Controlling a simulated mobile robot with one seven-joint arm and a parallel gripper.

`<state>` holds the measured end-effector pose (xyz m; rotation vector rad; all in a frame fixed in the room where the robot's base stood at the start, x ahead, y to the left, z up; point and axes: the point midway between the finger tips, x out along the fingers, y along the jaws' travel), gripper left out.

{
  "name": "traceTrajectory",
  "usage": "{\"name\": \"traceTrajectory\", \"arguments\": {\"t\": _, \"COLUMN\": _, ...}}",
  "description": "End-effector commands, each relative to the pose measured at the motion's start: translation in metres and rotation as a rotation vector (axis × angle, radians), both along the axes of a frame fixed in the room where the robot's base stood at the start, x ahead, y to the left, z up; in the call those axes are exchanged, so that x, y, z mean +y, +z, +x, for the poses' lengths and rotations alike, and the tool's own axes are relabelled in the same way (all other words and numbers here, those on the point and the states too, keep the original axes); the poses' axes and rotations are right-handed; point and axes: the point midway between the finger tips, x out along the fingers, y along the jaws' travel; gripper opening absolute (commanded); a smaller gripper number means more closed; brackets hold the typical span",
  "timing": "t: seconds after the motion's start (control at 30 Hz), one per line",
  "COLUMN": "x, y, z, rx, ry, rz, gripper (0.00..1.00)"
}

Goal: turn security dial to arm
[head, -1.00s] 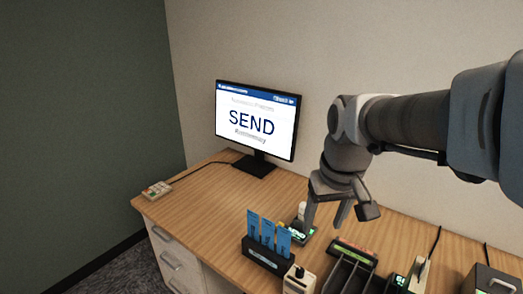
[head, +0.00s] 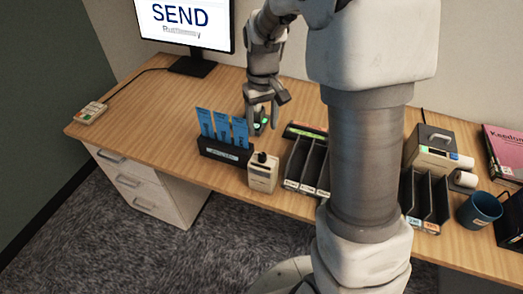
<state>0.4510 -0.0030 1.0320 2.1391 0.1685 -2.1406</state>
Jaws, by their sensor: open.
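My gripper (head: 262,116) points down over the desk behind the blue card holder, with its fingers apart. A small dark device with a green-lit face (head: 262,124) lies under and between the fingers, mostly hidden by them. I cannot tell whether the fingers touch it. A cream box with a black knob on top (head: 263,172) stands upright near the desk's front edge, in front of my gripper and apart from it. No dial marking is readable, so I cannot tell which of these is the security dial.
A holder with blue cards (head: 224,151) stands left of the cream box. Dark divided trays (head: 304,178) stand to its right. The monitor (head: 187,20) reads SEND. A keypad (head: 90,113) lies at the far left.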

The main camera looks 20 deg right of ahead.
Motion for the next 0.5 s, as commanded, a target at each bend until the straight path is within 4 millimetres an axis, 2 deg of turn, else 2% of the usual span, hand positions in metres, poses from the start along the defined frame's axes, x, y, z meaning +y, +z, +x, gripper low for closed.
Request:
{"name": "traceTrajectory", "arguments": {"t": 0.03, "x": 0.000, "y": -0.014, "z": -0.001, "rx": 0.005, "ry": 0.000, "rz": 0.000, "gripper": 0.63}}
{"name": "traceTrajectory", "arguments": {"t": 0.2, "x": 0.000, "y": -0.051, "z": -0.001, "rx": 0.004, "ry": 0.000, "rz": -0.001, "gripper": 0.63}}
{"name": "traceTrajectory", "arguments": {"t": 0.4, "x": 0.000, "y": -0.088, "z": -0.001, "rx": 0.003, "ry": 0.000, "rz": 0.000, "gripper": 0.63}}
{"name": "traceTrajectory", "arguments": {"t": 0.5, "x": 0.000, "y": -0.101, "z": 0.000, "rx": 0.001, "ry": 0.000, "rz": 0.000, "gripper": 0.63}}
